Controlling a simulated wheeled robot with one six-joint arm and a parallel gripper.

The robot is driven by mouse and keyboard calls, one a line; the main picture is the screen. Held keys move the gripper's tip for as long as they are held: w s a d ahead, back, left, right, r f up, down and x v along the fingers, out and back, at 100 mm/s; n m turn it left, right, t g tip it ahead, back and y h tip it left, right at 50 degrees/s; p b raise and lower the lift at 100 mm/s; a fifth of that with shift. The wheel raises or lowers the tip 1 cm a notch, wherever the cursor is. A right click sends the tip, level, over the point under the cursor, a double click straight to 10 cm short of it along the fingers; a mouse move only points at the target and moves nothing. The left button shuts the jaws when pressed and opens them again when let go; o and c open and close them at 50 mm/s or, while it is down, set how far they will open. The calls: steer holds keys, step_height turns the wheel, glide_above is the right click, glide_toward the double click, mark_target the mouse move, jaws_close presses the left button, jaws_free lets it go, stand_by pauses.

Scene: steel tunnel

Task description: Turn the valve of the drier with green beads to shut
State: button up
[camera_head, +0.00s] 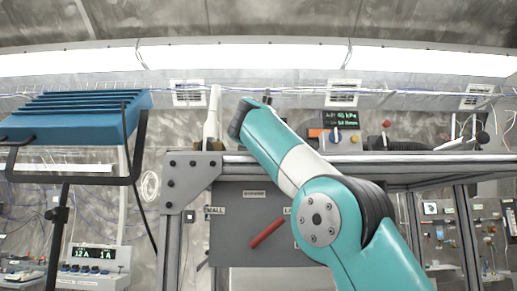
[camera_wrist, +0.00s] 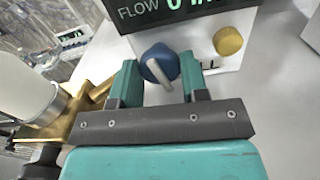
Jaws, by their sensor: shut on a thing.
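In the wrist view, a round blue knob (camera_wrist: 160,63) with a pale grey pointer bar sits between the two teal fingers of my gripper (camera_wrist: 159,77). My gripper is shut on it, one finger on each side. The bar slants down to the right. A white cylinder (camera_wrist: 25,90) with a brass fitting (camera_wrist: 85,113) stands left of my gripper, and the fitting reaches close to the left finger. In the head view, a white upright bottle (camera_head: 212,120) stands left of my arm's end; my fingers are hidden there. I make out no green beads.
In the wrist view, a dark display (camera_wrist: 175,8) reading FLOW and a yellow knob (camera_wrist: 228,41) are beyond my gripper. In the head view, a display box (camera_head: 341,119) stands on the bench at right; a blue lamp panel (camera_head: 75,115) is at left.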

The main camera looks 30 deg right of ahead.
steer(key=shift+m, duration=1.2)
steer(key=o, duration=0.9)
steer(key=shift+o, duration=0.2)
steer(key=b+v, duration=0.4)
steer(key=v, duration=1.3)
steer(key=shift+s, duration=0.2)
steer(key=shift+a, duration=0.15)
